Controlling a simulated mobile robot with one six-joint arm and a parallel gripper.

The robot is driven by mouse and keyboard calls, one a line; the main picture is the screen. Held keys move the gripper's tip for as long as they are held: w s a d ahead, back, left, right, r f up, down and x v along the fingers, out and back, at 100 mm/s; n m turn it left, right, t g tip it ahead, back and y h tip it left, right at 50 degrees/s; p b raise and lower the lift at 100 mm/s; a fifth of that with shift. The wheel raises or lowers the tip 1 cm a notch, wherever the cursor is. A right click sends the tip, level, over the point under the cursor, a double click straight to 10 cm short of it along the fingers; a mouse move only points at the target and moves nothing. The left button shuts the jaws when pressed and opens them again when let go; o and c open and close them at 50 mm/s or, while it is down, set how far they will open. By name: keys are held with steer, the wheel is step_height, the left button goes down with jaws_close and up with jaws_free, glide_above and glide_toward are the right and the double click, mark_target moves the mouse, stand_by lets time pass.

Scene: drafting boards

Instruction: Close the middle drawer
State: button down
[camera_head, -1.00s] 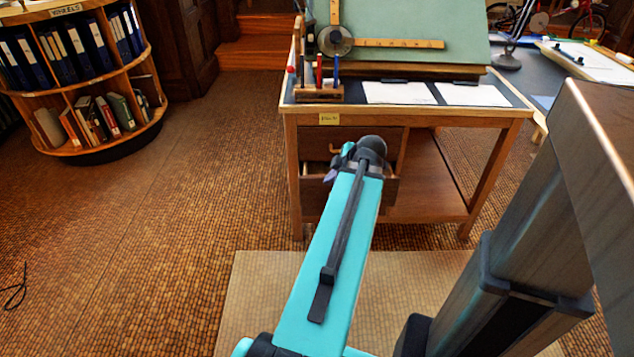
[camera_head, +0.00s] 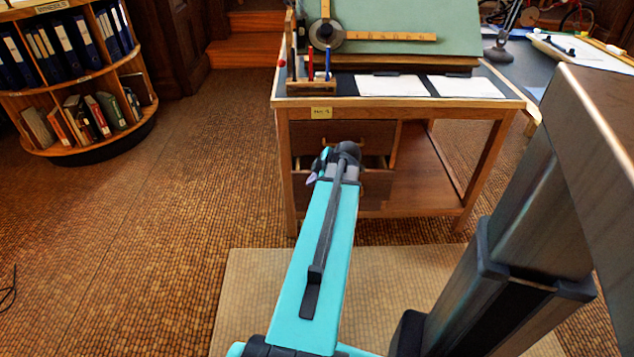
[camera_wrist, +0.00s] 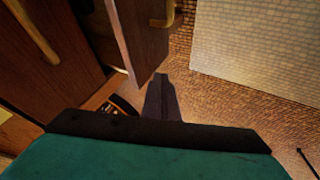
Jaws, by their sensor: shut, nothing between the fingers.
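The open drawer (camera_head: 372,190) hangs out of the wooden drafting desk, below a closed upper drawer (camera_head: 357,133). In the wrist view the open drawer's front panel (camera_wrist: 138,40) stands out from the desk, with a brass handle (camera_wrist: 166,19) on its outer face. The closed drawer (camera_wrist: 35,75) with its long handle is at the left there. My gripper (camera_wrist: 161,78) is shut and empty, with its dark fingertips close to the edge of the open drawer's front panel. I cannot tell whether they touch. In the head view my wrist hides part of the drawer.
The desk top (camera_head: 340,103) carries a drawing board, a pen holder (camera_head: 312,86) and white paper sheets. An open shelf (camera_head: 425,180) lies right of the drawers. A round bookcase (camera_head: 75,85) stands at the far left. The floor left of the desk is clear.

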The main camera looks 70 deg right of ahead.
steer(key=shift+w+d+f+b, duration=0.15)
steer(key=shift+w+d, duration=0.15)
steer(key=shift+d, duration=0.4)
steer(key=shift+w+d+f+b, duration=0.1)
steer(key=shift+w+d, duration=0.25)
steer(key=shift+d, duration=0.3)
steer(key=shift+w+d+f+b, duration=0.15)
steer(key=shift+w+d, duration=0.15)
steer(key=shift+d, duration=0.4)
steer(key=w+d, duration=0.2)
steer(key=d, duration=0.4)
steer(key=shift+w+d, duration=0.15)
steer(key=shift+w, duration=0.1)
steer(key=shift+a, duration=0.2)
